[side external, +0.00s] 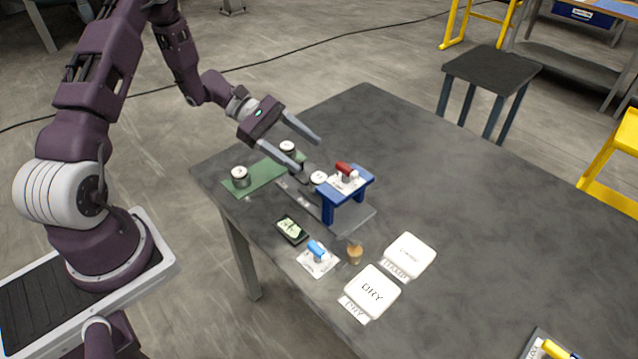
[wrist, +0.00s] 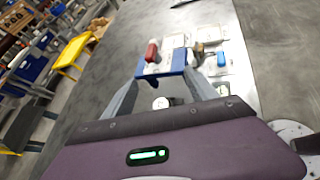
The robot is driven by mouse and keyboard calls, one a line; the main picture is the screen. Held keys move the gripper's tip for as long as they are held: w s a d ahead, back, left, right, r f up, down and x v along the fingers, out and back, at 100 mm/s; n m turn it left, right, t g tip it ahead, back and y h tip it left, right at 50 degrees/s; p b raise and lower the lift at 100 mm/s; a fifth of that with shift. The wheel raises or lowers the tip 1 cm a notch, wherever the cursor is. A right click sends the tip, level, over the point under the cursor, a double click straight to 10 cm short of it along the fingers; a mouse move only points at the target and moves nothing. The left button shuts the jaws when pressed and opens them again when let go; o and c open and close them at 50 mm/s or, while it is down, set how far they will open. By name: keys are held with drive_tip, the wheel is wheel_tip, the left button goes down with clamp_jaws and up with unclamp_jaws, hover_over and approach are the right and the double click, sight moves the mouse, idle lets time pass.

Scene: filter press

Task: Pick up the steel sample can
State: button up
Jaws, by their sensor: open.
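Two small steel cans with pale marked tops stand on a green mat (side external: 262,180): a left can (side external: 240,178) and a back can (side external: 288,149). A third round pale-topped item (side external: 319,178) sits beside the blue press frame (side external: 328,211); its body is mostly hidden. I cannot tell which is the sample can. My gripper (side external: 309,153) is open and empty, above the table near the back can and the press. In the wrist view its fingers (wrist: 165,75) reach toward the blue frame (wrist: 180,72), with a round pale top (wrist: 161,103) low between them.
A red-handled part (side external: 346,170) sits on the press. In front lie a dark display (side external: 291,230), a blue-handled part (side external: 317,249), a small tan item (side external: 355,253) and two white trays, one marked DRY (side external: 372,291). The table's right side (side external: 480,230) is mostly clear.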

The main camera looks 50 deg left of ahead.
sight(313, 176)
drive_tip(key=a+f+n+t, duration=0.1)
drive_tip(key=f, duration=0.2)
drive_tip(key=a+f+n+t, duration=0.1)
drive_tip(key=a+f+n, duration=0.1)
drive_tip(key=f, duration=0.1)
drive_tip(key=a+f+n+t, duration=0.1)
drive_tip(key=f+n, duration=0.1)
drive_tip(key=f, duration=0.1)
drive_tip(key=shift+w+a, duration=0.15)
drive_tip(key=shift+w, duration=0.05)
drive_tip(key=x, duration=0.7)
drive_tip(key=shift+w+r, duration=0.15)
drive_tip(key=shift+r, duration=0.25)
clamp_jaws()
